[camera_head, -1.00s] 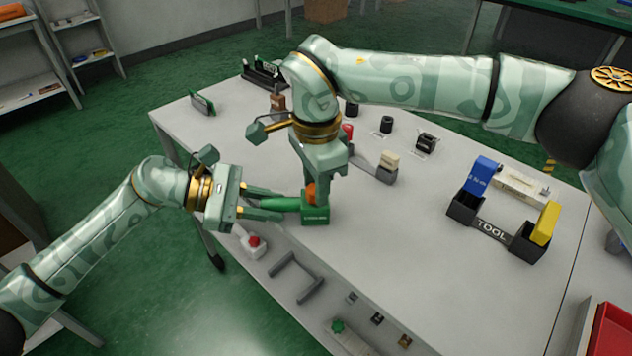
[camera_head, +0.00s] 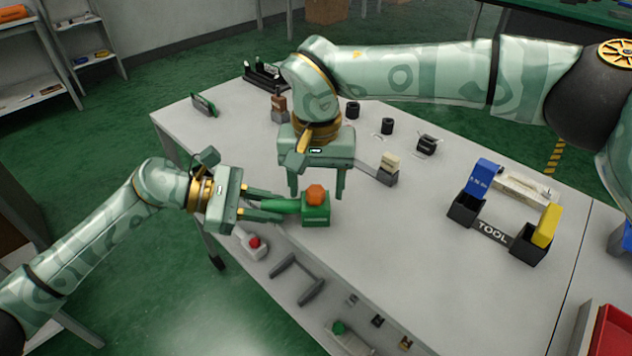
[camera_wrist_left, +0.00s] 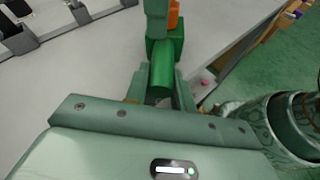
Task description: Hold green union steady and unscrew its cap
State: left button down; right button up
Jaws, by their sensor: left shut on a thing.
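The green union (camera_head: 316,214) sits at the near edge of the grey table, with its orange cap (camera_head: 316,194) on top. In the left wrist view the union's green pipe (camera_wrist_left: 163,72) runs between my left fingers, and part of the orange cap (camera_wrist_left: 174,17) shows. My left gripper (camera_head: 272,205) is shut on this pipe from the left. My right gripper (camera_head: 317,184) points down over the union, its fingers apart on either side of the cap. A clear gap shows between each finger and the cap in the head view.
A TOOL holder (camera_head: 492,232) with blue and yellow pieces stands at the right. A shelf below the near edge holds a red button box (camera_head: 254,243). The table's middle is clear.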

aim_at(317, 189)
jog(key=shift+r, duration=1.5)
jog(key=m, duration=0.5)
jog(key=shift+s, duration=0.1)
jog(key=m, duration=0.6)
jog(key=shift+m, duration=0.3)
jog(key=m, duration=0.6)
jog(key=shift+s, duration=0.1)
jog(key=m, duration=0.5)
